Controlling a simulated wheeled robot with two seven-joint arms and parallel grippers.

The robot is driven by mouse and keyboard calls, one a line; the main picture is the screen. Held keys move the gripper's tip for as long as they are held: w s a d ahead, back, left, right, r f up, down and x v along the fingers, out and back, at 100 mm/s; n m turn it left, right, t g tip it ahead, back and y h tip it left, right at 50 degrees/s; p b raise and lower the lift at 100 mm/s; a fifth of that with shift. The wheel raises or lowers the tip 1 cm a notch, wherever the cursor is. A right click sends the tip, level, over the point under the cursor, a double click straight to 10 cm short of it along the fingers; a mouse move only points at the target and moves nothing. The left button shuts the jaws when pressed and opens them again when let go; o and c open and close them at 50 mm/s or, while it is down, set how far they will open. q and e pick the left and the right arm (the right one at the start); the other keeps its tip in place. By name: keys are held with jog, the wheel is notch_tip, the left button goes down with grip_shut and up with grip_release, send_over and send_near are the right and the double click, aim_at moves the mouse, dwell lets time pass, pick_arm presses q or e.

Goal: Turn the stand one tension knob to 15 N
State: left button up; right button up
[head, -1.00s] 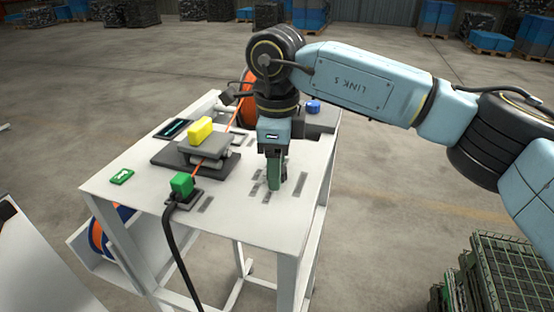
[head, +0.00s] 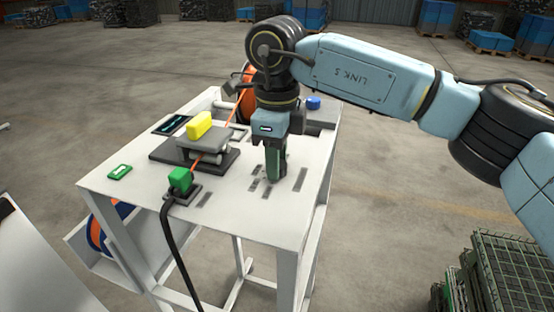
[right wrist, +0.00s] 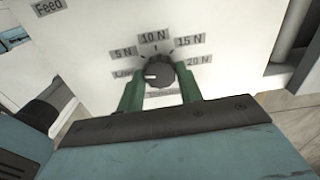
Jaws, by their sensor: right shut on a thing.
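The tension knob (right wrist: 159,72) is a round dark knob on the white stand top (right wrist: 85,48), seen in the right wrist view. Labels from Low through 5 N, 10 N and 15 N (right wrist: 189,41) to 20 N arc around it. Its white pointer mark points left, toward the Low label (right wrist: 122,75). My right gripper (right wrist: 160,82) is shut on the knob, one green finger on each side. In the head view my right gripper (head: 275,178) points straight down at the stand top and hides the knob. My left gripper is not in view.
On the stand are a yellow block (head: 199,125) on a grey roller unit, a green block (head: 180,180) with a black cable, a green tag (head: 120,172) and a blue knob (head: 313,103). An orange spool (head: 246,98) is behind. Green crates (head: 510,262) stand at lower right.

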jog(key=m+b, duration=0.1)
jog(key=m, duration=0.1)
jog(key=shift+m+b, duration=0.3)
jog(key=m+b, duration=0.1)
jog(key=m, duration=0.2)
jog(key=shift+m+b, duration=0.3)
jog(key=shift+b, duration=0.1)
jog(key=m+b, duration=0.1)
jog(key=m, duration=0.2)
jog(key=shift+m+b, duration=0.3)
jog(key=m+b, duration=0.1)
jog(key=m, duration=0.2)
jog(key=shift+m+b, duration=0.3)
jog(key=shift+m, duration=0.1)
jog(key=m+b, duration=0.2)
jog(key=m, duration=0.4)
jog(key=shift+b, duration=0.3)
jog(key=m+b, duration=0.2)
jog(key=m, duration=0.3)
jog(key=shift+r, duration=0.1)
jog(key=shift+m, duration=0.3)
jog(key=o, duration=1)
